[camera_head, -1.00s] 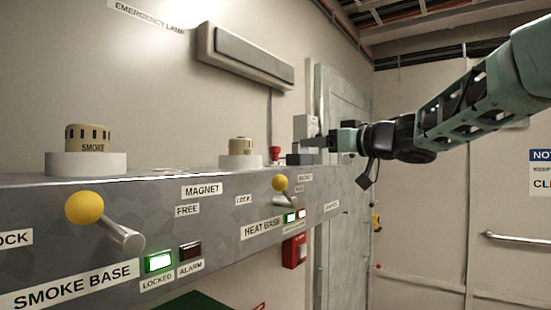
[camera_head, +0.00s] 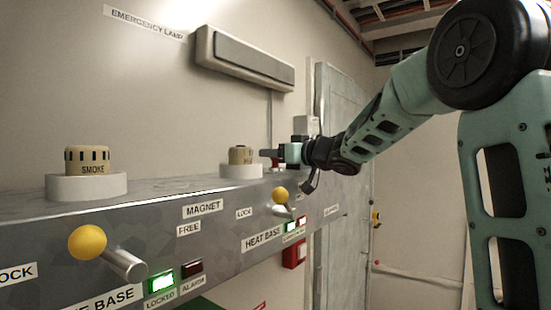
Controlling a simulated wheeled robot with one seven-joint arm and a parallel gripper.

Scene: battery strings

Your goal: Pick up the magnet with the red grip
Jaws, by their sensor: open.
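The magnet's red grip (camera_head: 275,163) shows as a small red patch on the grey bench top, just right of the HEAT detector. My gripper (camera_head: 266,153) is in front of it in this view and hides most of it. The fingers point left, level, at about the height of the grip's top. The jaws are open and I see nothing held. How far the fingers are from the grip in depth, and whether they touch it, I cannot tell.
The HEAT detector (camera_head: 241,156) on its white base stands close to the fingertips. The SMOKE detector (camera_head: 88,160) is at the left. Yellow-knobbed levers (camera_head: 87,242) stick out of the bench front (camera_head: 215,262). An emergency lamp (camera_head: 245,58) hangs on the wall above.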

